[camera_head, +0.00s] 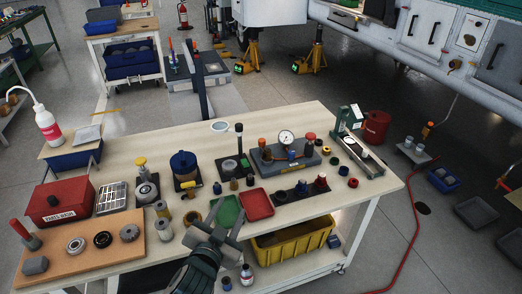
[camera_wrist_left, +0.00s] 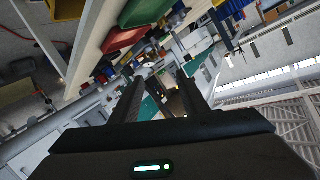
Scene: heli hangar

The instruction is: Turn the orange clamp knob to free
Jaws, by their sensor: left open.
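My left gripper (camera_head: 222,222) is at the front edge of the workbench, beside the green tray (camera_head: 224,211). In the left wrist view its two fingers (camera_wrist_left: 163,82) stand apart with nothing between them. A grey fixture (camera_head: 280,158) with a round gauge stands farther back on the bench. An orange knob-like top (camera_head: 262,143) is on its left end, and a red one (camera_head: 311,136) is on its right end. I cannot tell for certain which part is the clamp knob or how it is turned. The gripper is apart from the fixture. My right gripper is not in view.
A red tray (camera_head: 257,205) and a dark block with small red and dark parts (camera_head: 300,190) lie between gripper and fixture. Several bottles and cylinders crowd the bench's left half. A yellow bin (camera_head: 292,240) sits under the bench. Bare wood shows at the back.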

